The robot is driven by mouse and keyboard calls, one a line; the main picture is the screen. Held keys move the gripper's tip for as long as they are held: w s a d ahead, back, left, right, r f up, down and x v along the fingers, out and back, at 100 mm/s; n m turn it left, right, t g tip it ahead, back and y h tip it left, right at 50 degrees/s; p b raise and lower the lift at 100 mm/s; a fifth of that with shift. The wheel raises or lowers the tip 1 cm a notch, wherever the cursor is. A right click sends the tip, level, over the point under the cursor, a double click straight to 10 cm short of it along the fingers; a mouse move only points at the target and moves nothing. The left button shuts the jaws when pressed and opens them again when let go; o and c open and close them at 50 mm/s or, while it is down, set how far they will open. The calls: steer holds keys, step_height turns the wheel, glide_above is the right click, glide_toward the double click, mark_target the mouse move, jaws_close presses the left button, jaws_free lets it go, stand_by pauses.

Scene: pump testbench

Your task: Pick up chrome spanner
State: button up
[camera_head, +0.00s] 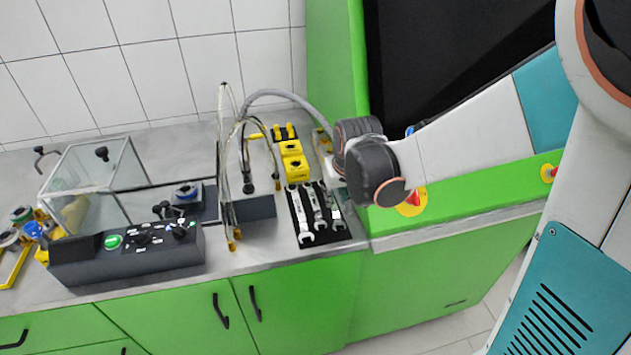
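Several chrome spanners lie side by side on a black mat (291,196) at the right end of the grey worktop. The left spanner (301,216) and the middle spanner (316,208) show nearly their whole length, with their open jaws toward the front edge. The right spanner (337,219) is partly covered at its upper end by my arm. The dark wrist of my arm (375,172) is just right of and above the mat. The fingers of my gripper are hidden behind or beside the wrist, so their opening does not show. I see no spanner lifted.
Yellow blocks (293,160) stand behind the mat. A dark box with hoses (252,207) is to its left. Farther left are a control box (130,252) and a clear cover (95,180). A green machine frame (470,205) with a red button borders the right.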

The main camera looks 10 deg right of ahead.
steer(key=shift+b+x, duration=1.35)
steer(key=shift+x, duration=1.65)
steer(key=shift+d+r, duration=0.1)
steer(key=shift+c, duration=0.3)
jaws_close()
